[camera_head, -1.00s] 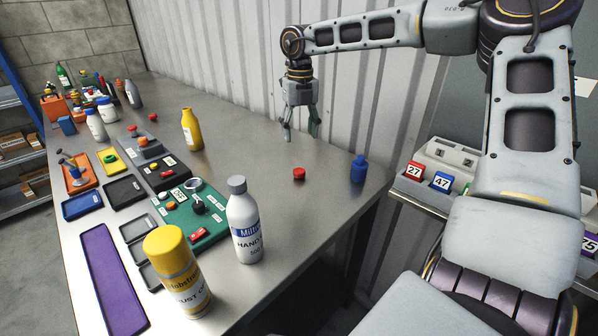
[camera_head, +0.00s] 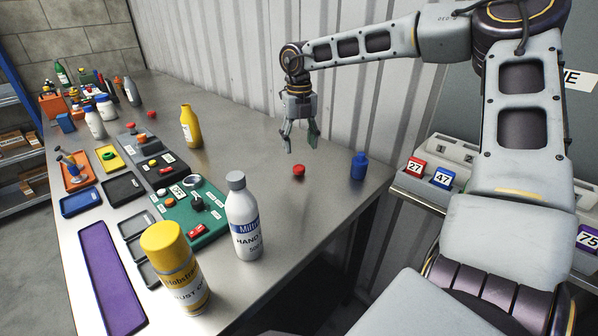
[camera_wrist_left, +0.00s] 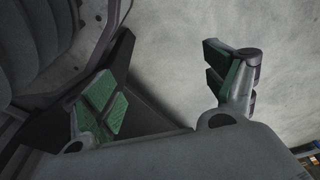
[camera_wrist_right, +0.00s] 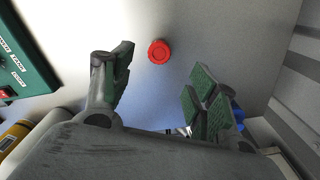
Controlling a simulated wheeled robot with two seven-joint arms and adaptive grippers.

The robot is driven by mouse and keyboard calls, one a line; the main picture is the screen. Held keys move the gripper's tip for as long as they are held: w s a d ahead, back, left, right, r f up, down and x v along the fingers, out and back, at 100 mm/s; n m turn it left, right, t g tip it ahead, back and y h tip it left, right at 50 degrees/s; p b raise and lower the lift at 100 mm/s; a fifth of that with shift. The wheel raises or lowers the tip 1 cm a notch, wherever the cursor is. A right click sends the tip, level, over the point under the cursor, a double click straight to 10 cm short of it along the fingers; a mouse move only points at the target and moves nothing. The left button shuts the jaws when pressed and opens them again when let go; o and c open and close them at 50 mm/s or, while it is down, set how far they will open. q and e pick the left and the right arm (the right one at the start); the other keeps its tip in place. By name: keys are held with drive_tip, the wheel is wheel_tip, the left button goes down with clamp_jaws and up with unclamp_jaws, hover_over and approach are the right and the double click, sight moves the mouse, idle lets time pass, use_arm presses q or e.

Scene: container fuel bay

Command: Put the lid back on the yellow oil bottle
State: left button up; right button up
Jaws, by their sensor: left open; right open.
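The yellow oil bottle (camera_head: 190,127) stands upright on the metal table toward the back wall, with no lid on its neck. A small red lid (camera_head: 299,170) lies on the table to the right of the bottle. My right gripper (camera_head: 302,146) is open and empty, above and just behind the red lid in the head view. In the right wrist view the red lid (camera_wrist_right: 159,51) shows beyond the open fingers (camera_wrist_right: 155,76), apart from them. My left gripper (camera_wrist_left: 168,60) is open and empty in the left wrist view, and out of the head view.
A blue bottle (camera_head: 359,167) stands right of the red lid. A white bottle (camera_head: 243,218) and a yellow-capped spray can (camera_head: 175,270) stand at the front. Another red cap (camera_head: 151,114) lies farther back. A green board (camera_head: 205,240) and several trays fill the left; the table around the lid is clear.

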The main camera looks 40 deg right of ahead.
sight(299, 167)
wheel_tip(299, 167, down, 3)
drive_tip(key=shift+f, duration=0.4)
use_arm(q)
drive_tip(key=shift+s+d+r, duration=0.25)
drive_tip(key=shift+d+r, duration=0.05)
drive_tip(key=shift+r, duration=0.4)
use_arm(e)
drive_tip(key=shift+f, duration=0.45)
wheel_tip(299, 167, down, 4)
drive_tip(key=shift+r+b, duration=0.2)
drive_tip(key=shift+b, duration=0.3)
drive_tip(key=shift+f, duration=0.35)
use_arm(q)
drive_tip(key=shift+w+d+r, duration=0.15)
drive_tip(key=shift+w+r, duration=0.05)
drive_tip(key=shift+r, duration=0.35)
drive_tip(key=shift+w+d+r, duration=0.1)
drive_tip(key=shift+w+r, duration=0.1)
drive_tip(key=shift+r, duration=0.3)
